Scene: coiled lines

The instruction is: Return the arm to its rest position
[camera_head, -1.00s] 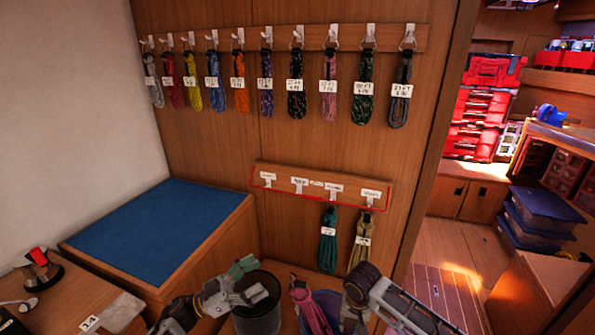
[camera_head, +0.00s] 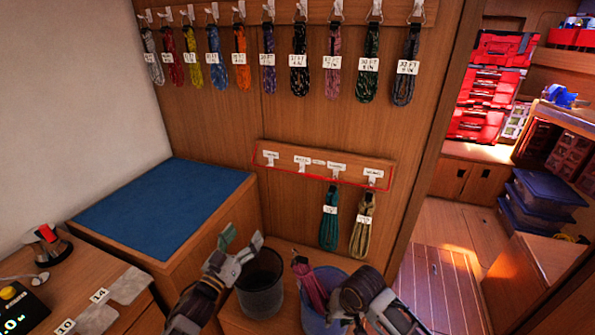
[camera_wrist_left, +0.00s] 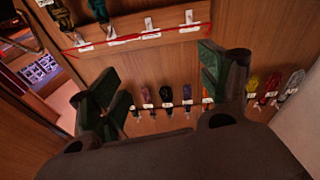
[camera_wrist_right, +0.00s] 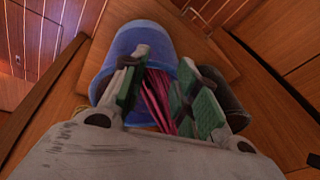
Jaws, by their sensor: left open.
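My left gripper (camera_head: 242,241) is open and empty in the head view, at the upper left rim of a dark bin (camera_head: 262,292). In the left wrist view its green-padded fingers (camera_wrist_left: 160,85) stand wide apart, with only the wall and hanging coils beyond. My right gripper (camera_wrist_right: 160,98) is at a blue bin (camera_wrist_right: 162,38), in line with a pink coil (camera_wrist_right: 157,95) between its fingers. Whether the pads touch the coil is unclear. In the head view the pink coil (camera_head: 312,287) leans inside the blue bin, and my wrist hides the right fingers.
Several coils hang from an upper rail (camera_head: 285,12). A teal coil (camera_head: 329,222) and an olive coil (camera_head: 362,230) hang from a lower, red-outlined rail (camera_head: 330,168). A blue-topped bench (camera_head: 160,208) stands left. Open floor (camera_head: 440,270) lies right.

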